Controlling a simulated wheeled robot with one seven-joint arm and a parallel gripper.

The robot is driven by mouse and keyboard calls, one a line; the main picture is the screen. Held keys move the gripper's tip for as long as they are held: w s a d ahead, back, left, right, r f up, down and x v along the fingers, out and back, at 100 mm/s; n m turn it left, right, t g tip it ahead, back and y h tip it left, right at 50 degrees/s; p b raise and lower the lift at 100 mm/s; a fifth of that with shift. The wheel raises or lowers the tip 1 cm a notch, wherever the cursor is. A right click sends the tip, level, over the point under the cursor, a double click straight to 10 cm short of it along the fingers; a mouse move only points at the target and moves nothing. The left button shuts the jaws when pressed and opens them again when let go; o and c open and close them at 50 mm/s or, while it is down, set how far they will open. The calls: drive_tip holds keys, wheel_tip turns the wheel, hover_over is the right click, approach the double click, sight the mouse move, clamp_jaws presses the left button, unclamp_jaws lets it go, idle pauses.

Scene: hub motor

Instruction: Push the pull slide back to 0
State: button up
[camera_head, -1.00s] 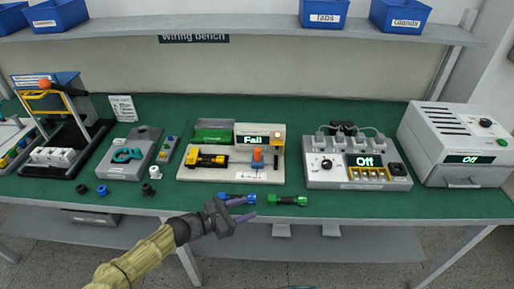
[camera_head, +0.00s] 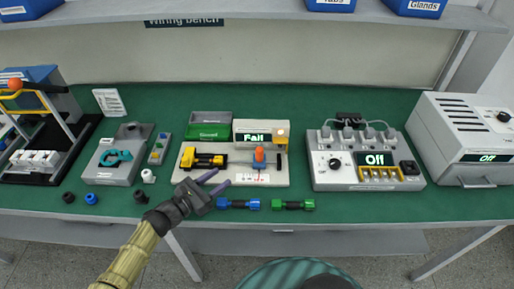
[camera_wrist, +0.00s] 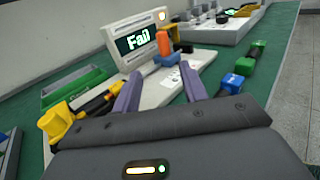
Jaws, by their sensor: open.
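The pull tester is a pale base plate (camera_head: 280,179) on the green bench, with a display (camera_head: 256,139) that reads "Fail". Its pull slide (camera_head: 259,157) has an orange upright knob on a blue block and stands right of the middle, above a white printed scale (camera_head: 250,177). It also shows in the wrist view (camera_wrist: 176,48). A yellow-and-black connector (camera_head: 205,161) lies at the left of the base. My gripper (camera_head: 219,180) is open and empty, in front of the tester and left of the slide. In the wrist view its purple fingers (camera_wrist: 160,92) are spread below the slide, apart from it.
Blue (camera_head: 238,203) and green (camera_head: 293,205) connectors lie near the bench's front edge, just right of my gripper. A green bin (camera_head: 209,131) stands behind the tester. A socket station (camera_head: 330,178) reading "Off" is to the right. Small plugs and a teal-clamp fixture (camera_head: 114,170) are left.

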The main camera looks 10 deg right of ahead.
sight(259, 152)
drive_tip(key=shift+s+d, duration=0.15)
drive_tip(key=shift+s, duration=0.1)
drive_tip(key=shift+d, duration=0.2)
drive_tip(key=p+x, duration=0.2)
drive_tip(key=x, duration=1.5)
drive_tip(key=shift+w, duration=0.1)
drive_tip(key=shift+a, duration=0.1)
clamp_jaws()
